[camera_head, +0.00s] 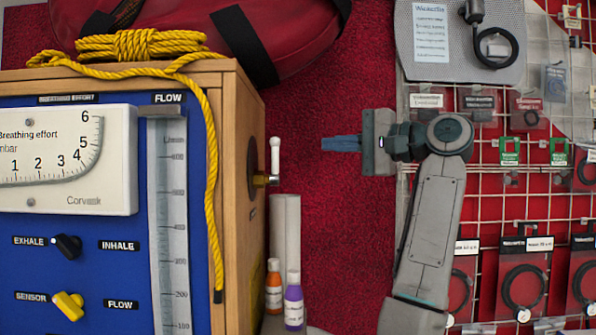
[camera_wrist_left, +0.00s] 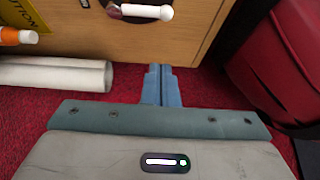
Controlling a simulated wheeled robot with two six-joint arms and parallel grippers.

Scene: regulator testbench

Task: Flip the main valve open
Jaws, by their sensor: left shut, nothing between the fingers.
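The main valve is on the right side face of the wooden test box (camera_head: 232,150). Its white lever (camera_head: 275,157) stands out from a brass fitting (camera_head: 262,180) and points up the picture in the head view. In the left wrist view the white lever (camera_wrist_left: 147,11) lies sideways at the top edge, in front of a dark round plate. My left gripper (camera_head: 324,143) is shut and empty, to the right of the lever, with a gap between them. Its blue fingers are pressed together in the left wrist view (camera_wrist_left: 160,70). My right gripper is in neither view.
An orange-labelled bottle (camera_head: 273,287), a purple bottle (camera_head: 293,302) and a pale tube (camera_head: 285,230) are beside the box. A yellow rope (camera_head: 140,45) and a red bag (camera_head: 290,35) are near its top. A wire rack with hanging parts (camera_head: 520,205) is at right.

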